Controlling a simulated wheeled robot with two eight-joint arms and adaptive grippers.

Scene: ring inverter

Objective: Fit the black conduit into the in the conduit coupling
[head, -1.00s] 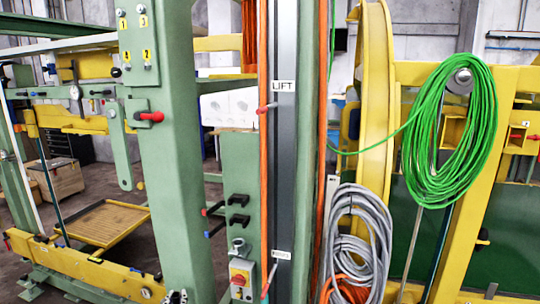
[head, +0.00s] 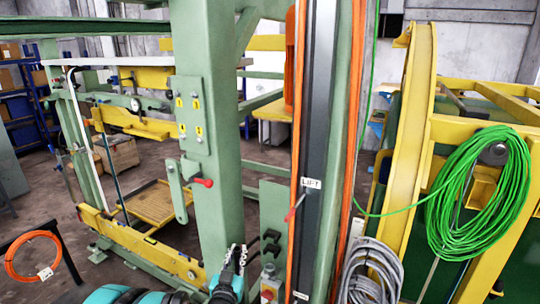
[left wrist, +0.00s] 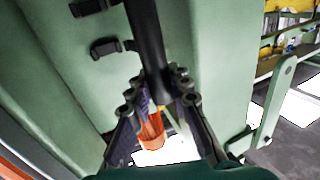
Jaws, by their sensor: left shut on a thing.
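My left gripper (head: 238,254) is at the lower middle of the head view, in front of the green post, left of the black clips (head: 270,242). In the left wrist view, my left gripper (left wrist: 160,88) is shut on the black conduit (left wrist: 147,40), a dark tube that runs from the top edge down between the fingers. Two black clips (left wrist: 108,47) on the green surface are left of the conduit. An orange piece (left wrist: 152,130) shows beyond the fingers; I cannot tell what it is. I cannot make out the coupling. My right gripper is not in view.
A green post (head: 222,150) stands close ahead, with a red-tipped lever (head: 203,183). Right of it are the dark LIFT column (head: 316,120), a grey cable coil (head: 370,270) and a green cable coil (head: 480,195). An orange coil (head: 33,256) is at the lower left.

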